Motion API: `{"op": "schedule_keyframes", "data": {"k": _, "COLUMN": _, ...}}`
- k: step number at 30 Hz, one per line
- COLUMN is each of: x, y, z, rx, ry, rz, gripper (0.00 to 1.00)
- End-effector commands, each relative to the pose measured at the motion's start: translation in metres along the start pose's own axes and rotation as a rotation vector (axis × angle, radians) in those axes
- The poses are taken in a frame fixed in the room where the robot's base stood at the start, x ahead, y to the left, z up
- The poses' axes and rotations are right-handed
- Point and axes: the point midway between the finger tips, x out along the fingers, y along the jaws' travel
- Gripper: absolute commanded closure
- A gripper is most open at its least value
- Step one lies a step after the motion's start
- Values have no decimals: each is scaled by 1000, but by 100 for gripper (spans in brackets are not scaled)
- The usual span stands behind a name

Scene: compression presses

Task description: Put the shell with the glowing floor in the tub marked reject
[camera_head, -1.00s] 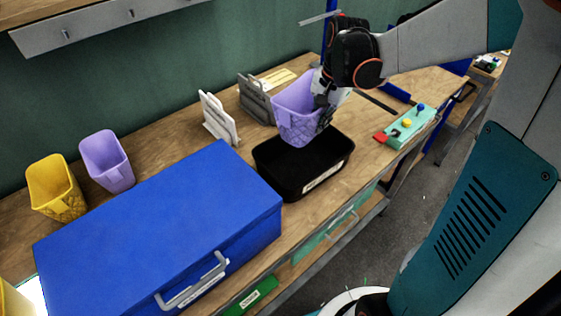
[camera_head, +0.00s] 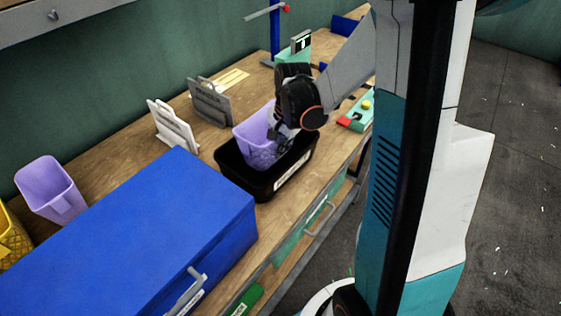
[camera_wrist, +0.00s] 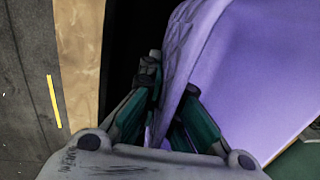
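A purple shell (camera_head: 250,130) with a lattice pattern stands with its lower part inside a black tub (camera_head: 240,184) on the bench. The tub has a white label on its front, too small to read. My gripper (camera_head: 281,139) is at the shell's right wall, low over the tub. In the wrist view my gripper (camera_wrist: 172,95) has one finger on each side of the wall of the purple shell (camera_wrist: 250,70) and appears closed on it. The shell's floor is hidden, so no glow shows. I cannot tell whether its base touches the tub's bottom.
A large blue box (camera_head: 130,230) stands left of the tub. Another purple shell (camera_head: 50,188) and a yellow shell (camera_head: 12,240) are at the far left. A white stand (camera_head: 172,128) and a grey stand (camera_head: 210,102) are behind. A green control box (camera_head: 358,118) is at right.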

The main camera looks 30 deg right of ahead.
Motion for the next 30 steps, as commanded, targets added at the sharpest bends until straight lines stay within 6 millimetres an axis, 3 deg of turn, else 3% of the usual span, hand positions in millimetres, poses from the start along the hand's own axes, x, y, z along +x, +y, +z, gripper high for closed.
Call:
{"op": "schedule_keyframes", "data": {"k": 5, "x": 12, "y": 2, "z": 0, "rx": 0, "ry": 0, "rz": 0, "gripper": 100}}
{"op": "schedule_keyframes", "data": {"k": 12, "x": 44, "y": 6, "z": 0, "rx": 0, "ry": 0, "rz": 0, "gripper": 100}}
{"op": "schedule_keyframes", "data": {"k": 24, "x": 48, "y": 7, "z": 0, "rx": 0, "ry": 0, "rz": 0, "gripper": 100}}
{"op": "schedule_keyframes", "data": {"k": 27, "x": 47, "y": 7, "z": 0, "rx": 0, "ry": 0, "rz": 0, "gripper": 76}}
{"op": "schedule_keyframes", "data": {"k": 30, "x": 47, "y": 7, "z": 0, "rx": 0, "ry": 0, "rz": 0, "gripper": 75}}
